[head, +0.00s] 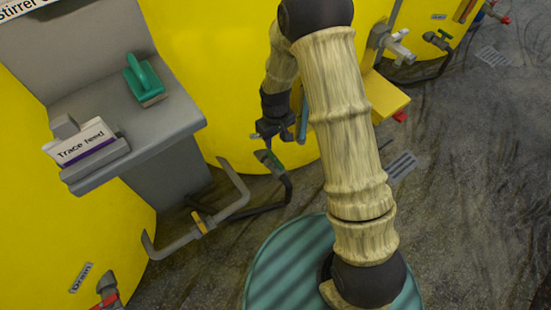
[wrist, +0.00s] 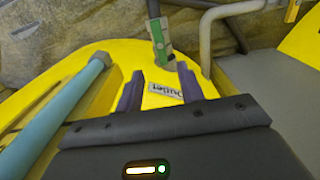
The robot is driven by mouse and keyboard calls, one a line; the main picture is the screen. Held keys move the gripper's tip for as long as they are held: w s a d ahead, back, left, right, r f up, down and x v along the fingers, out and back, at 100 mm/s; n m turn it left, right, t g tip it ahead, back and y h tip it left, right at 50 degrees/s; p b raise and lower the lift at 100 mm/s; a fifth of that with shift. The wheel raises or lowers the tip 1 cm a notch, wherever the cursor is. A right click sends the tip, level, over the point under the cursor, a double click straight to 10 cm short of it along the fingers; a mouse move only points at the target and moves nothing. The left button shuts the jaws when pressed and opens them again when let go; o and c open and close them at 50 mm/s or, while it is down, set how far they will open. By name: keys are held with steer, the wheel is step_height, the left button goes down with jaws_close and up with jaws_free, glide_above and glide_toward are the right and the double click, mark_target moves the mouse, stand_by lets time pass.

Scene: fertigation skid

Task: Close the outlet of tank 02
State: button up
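A small outlet valve with a green handle (head: 273,160) sits low by the yellow tank (head: 228,85), on a dark hose. In the wrist view the green handle (wrist: 160,42) lies ahead of my fingertips, apart from them. An upside-down "Outlet" label (wrist: 165,92) shows on the yellow surface between my fingers. My gripper (head: 268,137) is just above the valve in the head view. Its two purple fingers (wrist: 160,74) are spread and nothing is between them. No tank number is readable. I cannot tell whether the valve is open or closed.
A grey stand (head: 170,118) with a "Trace feed" sign and a green-handled block is at left. A grey pipe (head: 195,232) runs low beside it. A teal bar (wrist: 60,115) lies close left of my gripper in the wrist view. A red valve (head: 108,290) is at bottom left.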

mark_target(275, 159)
step_height(275, 159, down, 11)
steer(key=b, duration=0.5)
steer(key=shift+f, duration=0.15)
jaws_close()
